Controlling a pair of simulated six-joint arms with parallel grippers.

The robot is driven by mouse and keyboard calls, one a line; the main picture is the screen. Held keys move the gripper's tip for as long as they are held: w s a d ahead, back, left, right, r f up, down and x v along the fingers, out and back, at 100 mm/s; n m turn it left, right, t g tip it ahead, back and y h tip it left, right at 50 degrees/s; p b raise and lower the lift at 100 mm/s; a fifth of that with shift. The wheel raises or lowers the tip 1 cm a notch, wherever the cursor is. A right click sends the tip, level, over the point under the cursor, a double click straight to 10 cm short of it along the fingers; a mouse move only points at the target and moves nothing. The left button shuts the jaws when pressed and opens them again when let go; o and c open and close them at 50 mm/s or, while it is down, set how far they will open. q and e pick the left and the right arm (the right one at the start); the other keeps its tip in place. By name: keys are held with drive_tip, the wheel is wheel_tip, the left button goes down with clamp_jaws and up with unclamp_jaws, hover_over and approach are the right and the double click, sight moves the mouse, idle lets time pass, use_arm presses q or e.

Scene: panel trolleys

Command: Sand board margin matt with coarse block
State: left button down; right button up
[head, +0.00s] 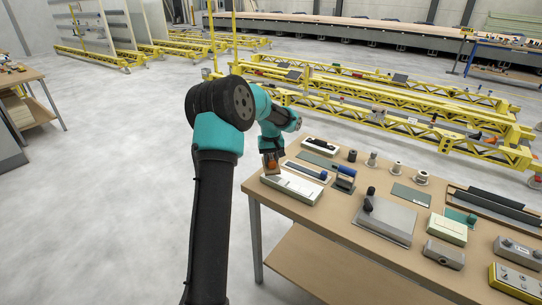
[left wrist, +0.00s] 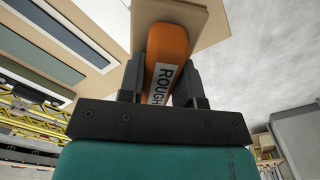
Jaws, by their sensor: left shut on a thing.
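My left gripper (head: 271,158) is shut on the coarse block, an orange handle (left wrist: 167,55) marked "ROUGH" in the left wrist view. The fingers clasp it on both sides. A flat beige plate (left wrist: 198,22) shows behind the handle; I cannot tell whether it is the block's sole. Whether block and board touch is unclear. The board's margin is too small to judge. My right gripper is not in view.
The brown table (head: 331,222) holds a blue-handled block (head: 345,178), a grey plate with a dark knob (head: 384,220), a pale green box (head: 447,230) and several small tools. Yellow trolleys (head: 400,108) stand behind.

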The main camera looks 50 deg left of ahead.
sight(271, 177)
use_arm(q)
drive_tip(key=shift+f, duration=1.95)
drive_tip(key=shift+f, duration=0.6)
drive_tip(key=shift+w+d, duration=0.55)
drive_tip(key=shift+d, duration=2.05)
drive_tip(key=shift+w+d, duration=0.5)
drive_tip(key=shift+d, duration=2.15)
drive_tip(key=shift+w+d, duration=0.55)
drive_tip(key=shift+d, duration=2.05)
drive_tip(key=shift+s+a+f, duration=0.15)
drive_tip(key=shift+s+a, duration=0.45)
drive_tip(key=shift+a, duration=2)
drive_tip(key=shift+s+a+f, duration=0.15)
drive_tip(key=shift+s+a, duration=0.4)
drive_tip(key=shift+a, duration=2.05)
drive_tip(key=shift+s+a+f, duration=0.15)
drive_tip(key=shift+s+a, duration=0.45)
drive_tip(key=shift+a, duration=2)
drive_tip(key=shift+r, duration=0.1)
